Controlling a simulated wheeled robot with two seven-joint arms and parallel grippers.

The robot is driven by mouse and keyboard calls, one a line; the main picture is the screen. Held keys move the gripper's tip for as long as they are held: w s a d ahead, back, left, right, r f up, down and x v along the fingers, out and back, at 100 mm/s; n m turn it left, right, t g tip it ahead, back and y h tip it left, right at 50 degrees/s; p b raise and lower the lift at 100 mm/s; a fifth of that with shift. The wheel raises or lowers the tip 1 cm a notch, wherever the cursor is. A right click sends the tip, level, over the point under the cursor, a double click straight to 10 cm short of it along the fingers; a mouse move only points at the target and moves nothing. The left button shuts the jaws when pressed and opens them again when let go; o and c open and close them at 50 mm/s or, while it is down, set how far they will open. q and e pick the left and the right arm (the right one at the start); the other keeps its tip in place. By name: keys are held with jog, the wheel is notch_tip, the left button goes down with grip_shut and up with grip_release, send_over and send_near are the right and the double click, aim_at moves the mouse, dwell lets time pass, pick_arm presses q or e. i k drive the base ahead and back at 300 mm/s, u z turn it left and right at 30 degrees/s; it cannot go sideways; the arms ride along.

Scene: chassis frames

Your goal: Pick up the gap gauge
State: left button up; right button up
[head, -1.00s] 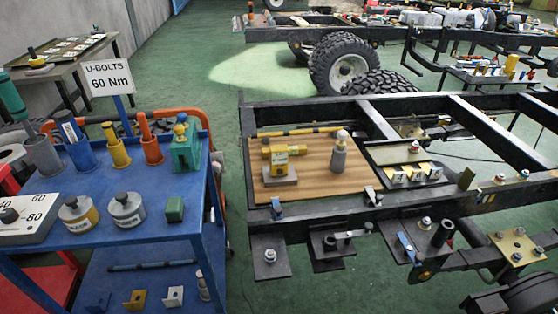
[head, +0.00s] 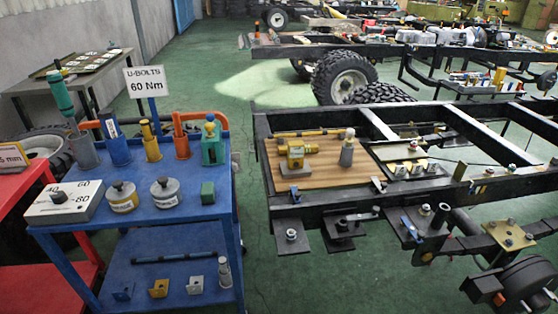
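I cannot tell for certain which item is the gap gauge. On the blue cart's (head: 140,221) top, a row of holders stands at the back. A green-handled tool (head: 60,92) leans in a grey cup (head: 82,153). A flat pale and blue piece (head: 111,127) stands in a blue cup (head: 118,152). A yellow cup (head: 152,149) and an orange cup (head: 181,146) each hold an upright tool. A green block-like fixture (head: 212,146) stands at the row's right end. Neither of my grippers is in view.
A dial box (head: 62,203), two round weights (head: 122,197) and a small green block (head: 207,193) are at the cart's front. A red table (head: 22,182) with a "mm" sign stands left. The black chassis frame (head: 320,202) with a wooden board (head: 318,177) is right; green floor lies between.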

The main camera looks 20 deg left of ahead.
aim_at(295, 149)
jog(key=u, duration=0.85)
jog(key=i, duration=0.35)
jog(key=u, duration=0.1)
